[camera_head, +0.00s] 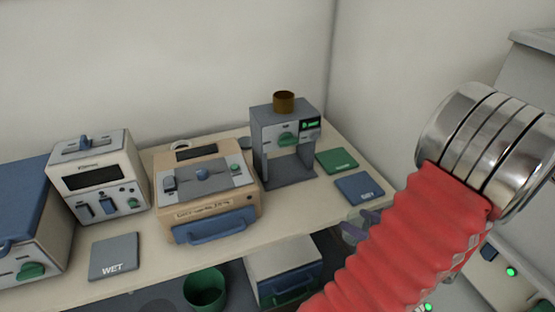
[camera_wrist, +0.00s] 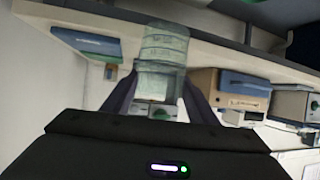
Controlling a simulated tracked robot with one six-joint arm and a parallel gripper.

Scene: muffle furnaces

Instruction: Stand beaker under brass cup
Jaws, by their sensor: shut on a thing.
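The brass cup (camera_head: 284,101) sits on top of a grey dispenser-like machine (camera_head: 262,135) with an open bay in its front. In the wrist view, a clear, ribbed beaker (camera_wrist: 164,48) is between the two dark fingers of my gripper (camera_wrist: 159,82), which is shut on it. In the head view my gripper (camera_head: 355,228) shows only in part, at the table's front edge, right of and below the grey machine. My red sleeve hides most of it there, and I cannot make out the beaker clearly in that view. The machine's bay looks empty.
A green pad (camera_head: 337,160) and a blue pad (camera_head: 360,188) lie right of the machine. A tan furnace (camera_head: 205,190) stands close on its left, with a white unit (camera_head: 98,175) and a WET pad (camera_head: 114,257) further left. A green bin (camera_head: 204,288) is below the table.

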